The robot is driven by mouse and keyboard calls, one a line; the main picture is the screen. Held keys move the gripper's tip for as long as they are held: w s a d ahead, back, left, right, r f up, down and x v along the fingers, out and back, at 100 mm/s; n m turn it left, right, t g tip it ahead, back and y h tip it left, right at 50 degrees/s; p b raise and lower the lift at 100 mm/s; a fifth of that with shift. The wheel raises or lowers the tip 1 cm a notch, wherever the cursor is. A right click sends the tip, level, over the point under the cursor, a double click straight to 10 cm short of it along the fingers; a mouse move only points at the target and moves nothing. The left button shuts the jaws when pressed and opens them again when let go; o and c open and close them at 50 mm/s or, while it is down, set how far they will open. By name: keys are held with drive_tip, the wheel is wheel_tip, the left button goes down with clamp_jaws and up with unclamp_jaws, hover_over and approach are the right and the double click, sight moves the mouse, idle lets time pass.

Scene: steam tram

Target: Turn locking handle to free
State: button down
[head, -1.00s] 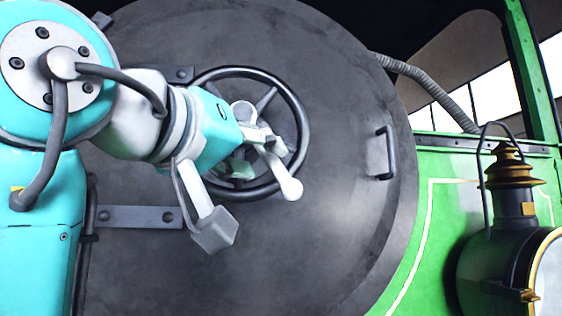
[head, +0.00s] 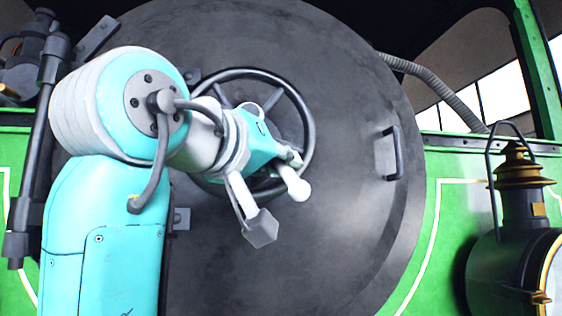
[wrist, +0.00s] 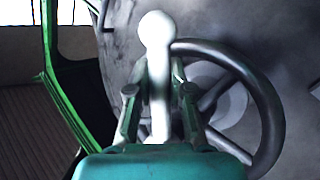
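The locking handle (head: 295,186) is a pale lever with a ball end. It sticks out in front of the dark handwheel (head: 309,135) on the big round grey door (head: 345,230). My gripper (head: 290,160) is at the lever, and its body covers the lever's inner end and the wheel's centre in the head view. In the wrist view the handle (wrist: 158,70) stands upright between my two fingers (wrist: 160,100), with its ball beyond the fingertips. A narrow gap seems to show on each side of the stem, so the fingers look open around it.
The handwheel rim also shows right of my fingers in the wrist view (wrist: 270,110). A curved grab handle (head: 390,153) is on the door's right side. A lamp (head: 517,190) stands at the far right. The door's lower right is clear.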

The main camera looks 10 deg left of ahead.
drive_tip(key=shift+d, duration=0.1)
drive_tip(key=d+r+n+t, duration=0.1)
drive_tip(key=n, duration=0.1)
drive_tip(key=d+r+n+t, duration=0.1)
drive_tip(key=shift+w+n+t, duration=0.3)
drive_tip(key=shift+n+t, duration=0.1)
drive_tip(key=r+n+t, duration=0.1)
drive_tip(key=n, duration=0.1)
drive_tip(key=d+r+n+t, duration=0.1)
drive_tip(key=n, duration=0.1)
drive_tip(key=shift+w+r+t+y, duration=0.1)
drive_tip(key=shift+r+t+y, duration=0.1)
drive_tip(key=shift+t+y, duration=0.15)
wheel_tip(320, 180, up, 3)
drive_tip(key=n+t+y, duration=0.1)
drive_tip(key=n+y, duration=0.1)
drive_tip(key=n, duration=0.1)
drive_tip(key=n+t+y, duration=0.1)
drive_tip(key=n, duration=0.2)
drive_tip(key=shift+d+y, duration=0.15)
drive_tip(key=shift+y, duration=0.2)
drive_tip(key=shift+a+r+n+t+y, duration=0.1)
drive_tip(key=shift+r+n+t+y, duration=0.25)
drive_tip(key=shift+n+y, duration=0.55)
drive_tip(key=shift+a+r+n+t+y, duration=0.1)
drive_tip(key=shift+r+n+t+y, duration=0.4)
drive_tip(key=shift+n, duration=0.6)
